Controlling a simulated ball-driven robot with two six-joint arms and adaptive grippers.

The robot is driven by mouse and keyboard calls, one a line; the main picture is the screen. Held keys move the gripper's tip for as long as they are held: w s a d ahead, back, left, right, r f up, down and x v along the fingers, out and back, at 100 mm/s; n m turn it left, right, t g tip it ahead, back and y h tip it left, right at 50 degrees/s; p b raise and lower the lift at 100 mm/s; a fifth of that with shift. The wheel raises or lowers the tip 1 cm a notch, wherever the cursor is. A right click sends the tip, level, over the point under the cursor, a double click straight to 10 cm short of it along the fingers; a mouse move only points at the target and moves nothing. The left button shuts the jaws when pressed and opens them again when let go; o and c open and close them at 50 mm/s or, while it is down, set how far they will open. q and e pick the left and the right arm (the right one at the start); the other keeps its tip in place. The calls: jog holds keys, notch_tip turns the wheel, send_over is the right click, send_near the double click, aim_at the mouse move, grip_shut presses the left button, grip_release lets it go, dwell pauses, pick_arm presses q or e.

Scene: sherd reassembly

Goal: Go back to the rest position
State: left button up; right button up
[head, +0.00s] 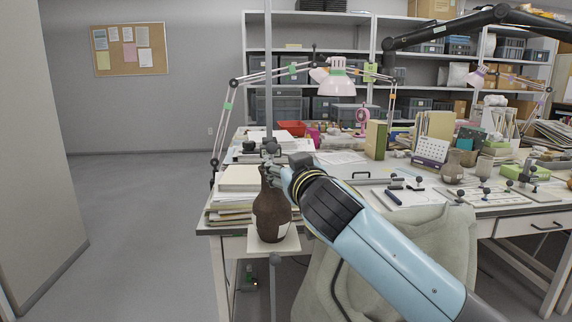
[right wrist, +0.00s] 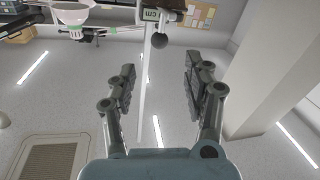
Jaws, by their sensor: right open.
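The vase stands upright on a small pale plate (head: 285,243) at the table's left front corner. The gripper hides part of the vase's neck. In the right wrist view my right gripper (right wrist: 158,88) is open, with nothing between its two fingers. My left gripper is not in view.
A cluttered table (head: 345,173) bears paper stacks (head: 232,208), a pink lamp (head: 338,85), and a smaller brown jar (head: 452,166). A thin upright pole (head: 268,70) rises behind the gripper. A draped chair (head: 420,240) stands in front. The floor (head: 130,230) at left is clear.

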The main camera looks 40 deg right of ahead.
dwell(0.3)
jog(key=s+f+g+y, duration=0.1)
jog(key=s+f+g, duration=0.3)
jog(key=f, duration=0.9)
jog(key=s+a+f+g+y, duration=0.15)
jog(key=s+f, duration=0.45)
jog(key=f, duration=0.7)
jog(key=s+f+g, duration=0.3)
jog(key=s+f, duration=0.2)
jog(key=f, duration=0.8)
jog(key=s+a+f+g+y, duration=0.1)
jog(key=s+f+g, duration=0.1)
jog(key=s+f, duration=0.5)
jog(key=s+a+f+n+g+y, duration=0.1)
jog(key=s+f, duration=0.6)
jog(key=s, duration=1.1)
jog(key=s+a+f+n+g+y, duration=0.1)
jog(key=s+a+f+g, duration=0.2)
jog(key=s+f, duration=0.5)
jog(key=s+g, duration=0.1)
jog(key=s, duration=0.4)
jog(key=shift+s+g, duration=0.15)
jog(key=shift+g, duration=0.2)
jog(key=shift+f, duration=0.1)
